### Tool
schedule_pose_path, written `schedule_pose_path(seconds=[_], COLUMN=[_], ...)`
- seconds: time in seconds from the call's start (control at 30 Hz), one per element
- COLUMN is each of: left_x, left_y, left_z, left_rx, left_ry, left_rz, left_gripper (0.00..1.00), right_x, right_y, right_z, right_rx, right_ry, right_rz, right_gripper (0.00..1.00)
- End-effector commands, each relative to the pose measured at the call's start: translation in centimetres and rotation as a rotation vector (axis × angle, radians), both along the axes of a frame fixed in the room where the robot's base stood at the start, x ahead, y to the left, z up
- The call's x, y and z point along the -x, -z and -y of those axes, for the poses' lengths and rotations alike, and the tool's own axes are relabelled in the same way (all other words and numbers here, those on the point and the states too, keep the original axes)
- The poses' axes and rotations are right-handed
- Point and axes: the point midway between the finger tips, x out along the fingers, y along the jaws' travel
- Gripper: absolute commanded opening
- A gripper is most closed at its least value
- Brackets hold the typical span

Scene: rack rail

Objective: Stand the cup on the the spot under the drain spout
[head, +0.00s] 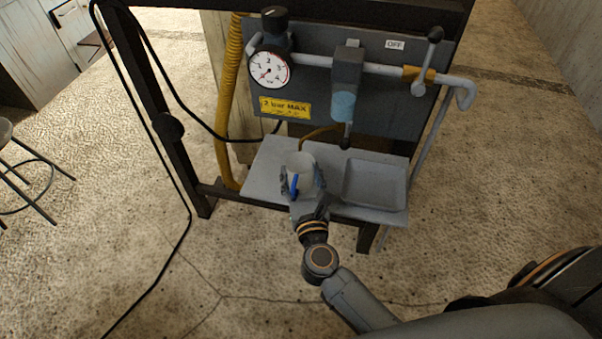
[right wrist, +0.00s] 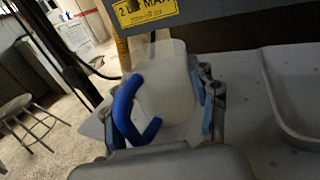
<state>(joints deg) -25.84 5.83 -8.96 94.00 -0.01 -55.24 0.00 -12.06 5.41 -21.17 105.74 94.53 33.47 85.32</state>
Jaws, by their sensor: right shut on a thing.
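A whitish translucent cup (head: 301,166) with a blue handle is upright at the left part of a grey shelf (head: 262,178). My right gripper (head: 302,184) is shut on the cup, with a finger on each side of it. In the right wrist view the cup (right wrist: 168,82) sits between the two fingers, its blue handle (right wrist: 127,108) facing the camera. I cannot tell whether the cup's base touches the shelf. The drain spout (head: 346,142) hangs below the blue filter bowl (head: 343,106), to the right of the cup. My left gripper is not in view.
A shallow square tray (head: 375,184) is at the right of the shelf. Behind are a panel with a gauge (head: 270,70), a yellow label (head: 285,108) and a pipe with a yellow-banded valve (head: 420,75). A stool (head: 25,175) stands far left.

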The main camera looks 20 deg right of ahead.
Motion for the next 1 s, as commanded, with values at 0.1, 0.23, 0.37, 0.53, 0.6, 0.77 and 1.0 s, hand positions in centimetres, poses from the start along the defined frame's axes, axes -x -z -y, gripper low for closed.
schedule_pose_path(seconds=[0.1, 0.23, 0.37, 0.53, 0.6, 0.77, 1.0], left_x=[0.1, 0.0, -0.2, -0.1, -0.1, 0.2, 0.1], left_y=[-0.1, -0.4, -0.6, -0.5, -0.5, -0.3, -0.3], left_z=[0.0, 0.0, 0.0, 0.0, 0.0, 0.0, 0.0], left_rx=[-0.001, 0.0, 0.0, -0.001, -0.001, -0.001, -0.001], left_ry=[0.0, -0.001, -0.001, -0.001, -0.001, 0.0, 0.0], left_rz=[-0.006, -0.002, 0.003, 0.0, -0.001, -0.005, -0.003], left_gripper=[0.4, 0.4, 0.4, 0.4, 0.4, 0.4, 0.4], right_x=[0.0, 0.0, 0.0, 0.0, 0.0, 0.4, 4.2], right_y=[0.1, 0.2, 0.1, 0.1, 0.1, 0.2, 0.3], right_z=[0.0, 0.0, 0.0, 0.0, 0.0, -0.1, -0.9], right_rx=[0.0, 0.0, 0.0, 0.0, 0.0, 0.001, 0.001], right_ry=[0.0, 0.0, 0.0, 0.0, 0.0, 0.0, -0.001], right_rz=[0.0, 0.0, 0.0, 0.0, 0.0, -0.001, -0.005], right_gripper=[0.27, 0.27, 0.85, 0.85, 0.85, 0.85, 0.85])
